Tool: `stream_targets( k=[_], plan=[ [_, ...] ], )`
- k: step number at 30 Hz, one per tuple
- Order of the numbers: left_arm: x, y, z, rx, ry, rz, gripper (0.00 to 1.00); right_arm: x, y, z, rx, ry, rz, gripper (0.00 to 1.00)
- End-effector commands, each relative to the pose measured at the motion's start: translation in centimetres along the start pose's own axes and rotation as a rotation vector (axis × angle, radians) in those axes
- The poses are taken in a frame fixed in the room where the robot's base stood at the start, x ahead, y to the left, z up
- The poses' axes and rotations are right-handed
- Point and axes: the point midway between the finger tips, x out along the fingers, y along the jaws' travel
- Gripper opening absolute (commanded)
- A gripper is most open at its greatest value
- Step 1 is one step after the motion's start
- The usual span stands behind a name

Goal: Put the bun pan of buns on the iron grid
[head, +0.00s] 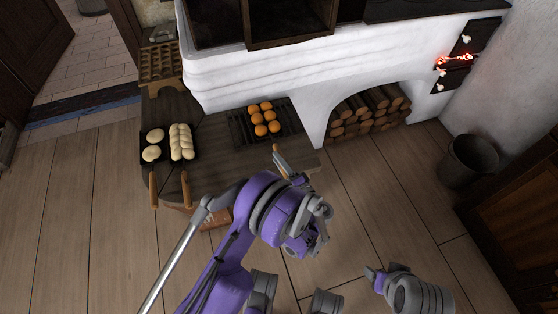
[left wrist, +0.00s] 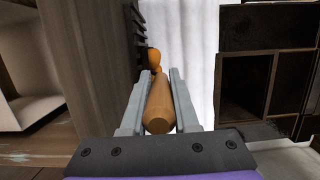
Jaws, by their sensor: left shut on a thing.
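The baked orange-brown buns (head: 261,129) sit in two rows over the dark slatted iron grid (head: 237,128) on the wooden table. The bun pan under them is dark and hard to separate from the grid; I cannot tell whether it rests fully on it. My left gripper (head: 279,155) is at the pan's front right end, shut on its wooden handle (left wrist: 160,104). In the left wrist view the handle lies between both fingers, with buns (left wrist: 154,60) beyond and the grid's slats (left wrist: 138,22) beside them. My right gripper (head: 374,276) is low at right, apart from the table.
A wooden rack (head: 160,63) stands behind. The white stove (head: 240,80) borders the table's back. Firewood (head: 368,113) fills its arch.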

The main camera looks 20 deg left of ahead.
Motion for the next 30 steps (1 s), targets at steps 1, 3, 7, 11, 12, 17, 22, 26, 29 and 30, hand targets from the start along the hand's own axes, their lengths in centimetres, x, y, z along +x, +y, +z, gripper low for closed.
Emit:
stream_targets(
  k=[1,3,7,11,12,17,22,26,29,30],
  plan=[
    [0.0,0.0,0.0,0.001,0.000,0.001,0.00,0.0,0.0,0.0,0.000,0.000,0.000,0.64],
    [0.0,0.0,0.0,0.001,0.000,0.001,0.30,0.0,0.0,0.0,0.000,0.000,0.000,0.64],
    [0.0,0.1,0.0,0.000,0.000,0.002,0.54,0.0,0.0,0.0,0.000,0.000,0.000,0.64],
    [0.0,0.1,0.0,0.000,0.000,0.002,0.63,0.0,0.0,0.0,0.000,0.000,0.000,0.64],
    [0.0,0.1,0.0,0.000,0.000,0.002,0.63,0.0,0.0,0.0,0.000,0.000,0.000,0.64],
    [-0.1,0.1,0.0,0.000,0.000,0.004,0.63,0.0,0.0,0.0,0.000,0.000,0.000,0.64],
    [-1.4,0.1,-0.1,0.000,0.002,0.003,0.63,-0.2,0.0,-0.1,0.000,0.000,0.000,0.64],
    [-3.9,0.0,-0.1,-0.001,0.004,0.003,0.63,-0.7,0.0,-0.1,0.000,0.000,0.000,0.64],
    [-6.1,-0.1,-0.1,-0.001,0.005,0.003,0.63,-1.0,0.0,-0.2,0.000,0.001,0.000,0.64],
    [-6.8,0.0,-0.1,-0.001,0.004,0.003,0.63,-1.1,0.0,-0.2,0.000,0.001,0.000,0.64]
  ],
)
